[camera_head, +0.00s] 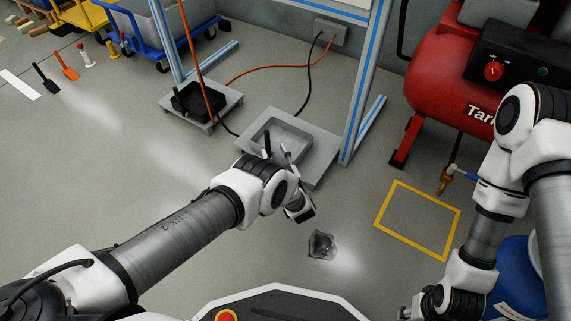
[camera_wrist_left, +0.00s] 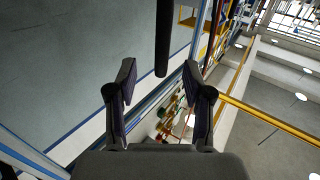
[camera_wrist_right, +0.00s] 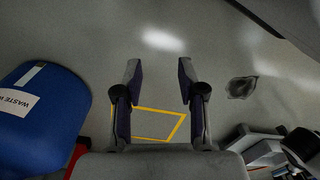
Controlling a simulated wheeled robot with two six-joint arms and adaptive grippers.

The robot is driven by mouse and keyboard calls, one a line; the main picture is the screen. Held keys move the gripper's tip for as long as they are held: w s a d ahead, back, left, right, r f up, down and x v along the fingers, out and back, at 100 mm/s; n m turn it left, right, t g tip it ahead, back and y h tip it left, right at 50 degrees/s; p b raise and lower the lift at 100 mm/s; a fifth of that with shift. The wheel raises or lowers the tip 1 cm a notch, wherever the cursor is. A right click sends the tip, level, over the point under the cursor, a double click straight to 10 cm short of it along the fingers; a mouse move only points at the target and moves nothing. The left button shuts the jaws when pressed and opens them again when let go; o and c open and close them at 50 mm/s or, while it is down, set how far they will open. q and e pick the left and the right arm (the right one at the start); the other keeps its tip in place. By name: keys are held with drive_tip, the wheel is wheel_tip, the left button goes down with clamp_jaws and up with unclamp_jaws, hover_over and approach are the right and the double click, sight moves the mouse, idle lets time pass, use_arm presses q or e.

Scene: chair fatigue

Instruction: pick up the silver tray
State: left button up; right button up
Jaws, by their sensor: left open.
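The silver tray (camera_head: 294,138) is a shallow square grey tray on a grey base plate (camera_head: 325,148) at the foot of a metal frame in the head view. My left gripper (camera_head: 275,141) is open, its fingers pointing up across the tray's near left edge in the picture. Nothing is between the fingers; I cannot tell whether they touch the tray, and they hide part of it. The left wrist view, looking upward, shows the open fingers (camera_wrist_left: 157,85) but no tray. My right gripper (camera_wrist_right: 160,80) is open and empty over the floor in the right wrist view.
The metal frame (camera_head: 363,80) and red compressor (camera_head: 438,85) stand nearby. A yellow floor outline (camera_head: 418,220), a dark shiny patch (camera_head: 322,246) and a blue waste bin (camera_wrist_right: 42,110) lie to the near right. Left floor is mostly clear.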

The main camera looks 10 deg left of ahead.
sight(269, 149)
use_arm(q)
drive_tip(key=w+a+f+b, duration=0.2)
drive_tip(key=w+f+b, duration=0.1)
drive_tip(key=w+a+f+b, duration=0.1)
drive_tip(key=w+b, duration=0.1)
drive_tip(key=shift+a+f, duration=0.15)
drive_tip(key=shift+a, duration=0.25)
drive_tip(key=shift+w+r, duration=0.15)
drive_tip(key=shift+r, duration=0.1)
clamp_jaws()
use_arm(e)
wheel_tip(269, 149, down, 7)
drive_tip(key=w, duration=0.1)
